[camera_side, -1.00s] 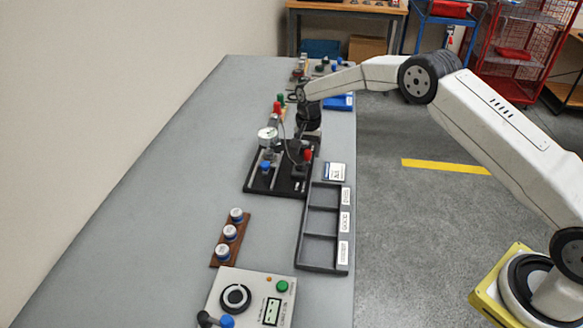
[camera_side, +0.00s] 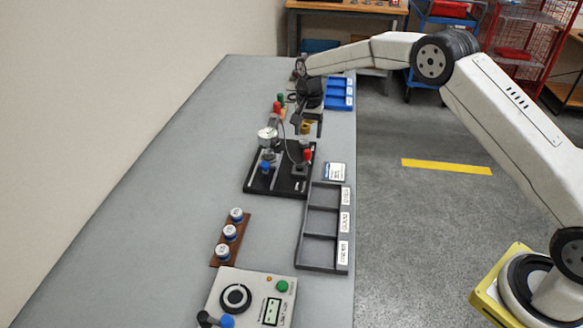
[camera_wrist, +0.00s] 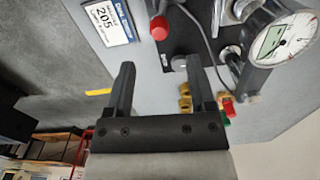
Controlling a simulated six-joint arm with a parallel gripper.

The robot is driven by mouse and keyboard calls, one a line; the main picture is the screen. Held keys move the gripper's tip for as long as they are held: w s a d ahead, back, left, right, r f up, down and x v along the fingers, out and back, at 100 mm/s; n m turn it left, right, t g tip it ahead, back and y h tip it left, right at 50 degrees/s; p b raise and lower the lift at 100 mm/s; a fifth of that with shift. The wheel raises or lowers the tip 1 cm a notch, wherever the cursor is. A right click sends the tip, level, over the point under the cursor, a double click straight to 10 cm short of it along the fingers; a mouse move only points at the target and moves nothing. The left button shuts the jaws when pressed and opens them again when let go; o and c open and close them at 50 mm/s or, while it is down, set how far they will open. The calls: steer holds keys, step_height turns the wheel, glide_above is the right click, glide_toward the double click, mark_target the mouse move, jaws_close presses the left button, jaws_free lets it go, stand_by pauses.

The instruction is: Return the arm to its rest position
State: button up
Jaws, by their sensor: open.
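My gripper (camera_side: 308,126) is open and raised above the far end of the black fixture plate (camera_side: 256,184). In the wrist view, its two fingers (camera_wrist: 160,70) stand apart with nothing held between them. The plate carries a dial gauge (camera_side: 267,134), a red-topped knob (camera_side: 307,155) and a blue knob (camera_side: 265,167). The dial gauge also shows close up at the right of the wrist view (camera_wrist: 285,42), and the red knob left of centre (camera_wrist: 159,28). Brass parts (camera_wrist: 185,92) show partly behind the right finger.
A grey three-compartment tray (camera_side: 301,240) is empty near the table's right edge. A label card (camera_side: 335,172) lies beyond it. A blue tray (camera_side: 340,103) stands farther back. A brown rack (camera_side: 217,258) holds capped pieces; a control box (camera_side: 252,292) is in front. The left tabletop is clear.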

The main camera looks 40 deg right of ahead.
steer(key=s+r+n+t, duration=0.1)
steer(key=s+n, duration=0.2)
steer(key=s, duration=0.8)
steer(key=s+a+r+n, duration=0.1)
steer(key=s+r+n, duration=0.1)
steer(key=s, duration=0.8)
steer(key=s+r+n+t, duration=0.1)
steer(key=s+n, duration=0.3)
steer(key=s, duration=0.7)
steer(key=shift+s+a+r+n+t, duration=0.2)
steer(key=shift+s+n+t, duration=0.1)
steer(key=shift+n, duration=0.1)
